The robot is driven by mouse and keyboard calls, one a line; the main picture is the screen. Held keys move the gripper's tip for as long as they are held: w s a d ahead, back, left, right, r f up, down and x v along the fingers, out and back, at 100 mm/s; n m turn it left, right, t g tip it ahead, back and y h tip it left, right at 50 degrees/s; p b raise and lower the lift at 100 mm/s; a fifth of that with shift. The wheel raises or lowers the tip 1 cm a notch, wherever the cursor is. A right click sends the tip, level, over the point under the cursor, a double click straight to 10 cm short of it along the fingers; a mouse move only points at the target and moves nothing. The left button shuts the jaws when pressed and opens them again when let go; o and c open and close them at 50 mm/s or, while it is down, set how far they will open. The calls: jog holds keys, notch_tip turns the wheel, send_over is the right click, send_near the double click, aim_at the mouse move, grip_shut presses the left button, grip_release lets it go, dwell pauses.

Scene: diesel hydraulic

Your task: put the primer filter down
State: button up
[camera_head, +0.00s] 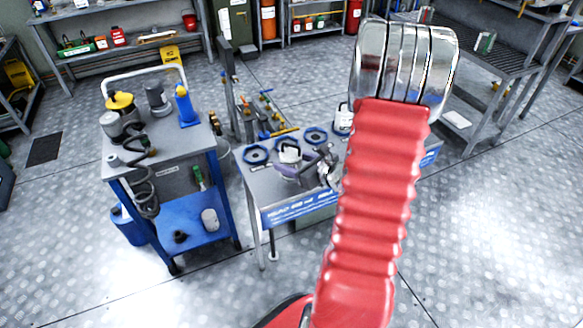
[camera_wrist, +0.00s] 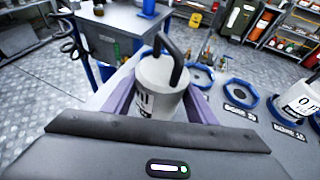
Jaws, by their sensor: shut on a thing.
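The filter in my jaws is a white canister with a dark loop handle, and I take it for the primer filter (camera_wrist: 158,76). It stands roughly upright between the purple fingers of my gripper (camera_wrist: 160,100) in the wrist view. In the head view, my gripper (camera_head: 292,170) is over the middle of the small table (camera_head: 262,190), with the filter's white body (camera_head: 289,153) beside a blue ring. The filter's underside is hidden, so I cannot tell whether it touches the table.
Empty blue rings (camera_head: 255,155) (camera_head: 315,135) lie in a row on the table. Another white canister (camera_wrist: 302,103) sits in the ring at the right end, also in the head view (camera_head: 342,119). A blue-and-grey cart (camera_head: 168,178) stands to the left. My red arm hides part of the table.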

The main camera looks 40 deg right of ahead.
jog(key=shift+f, duration=1.35)
jog(key=shift+f, duration=0.1)
jog(key=o, duration=1.2)
jog(key=shift+o, duration=0.2)
jog(key=v, duration=1.2)
jog(key=shift+a, duration=0.1)
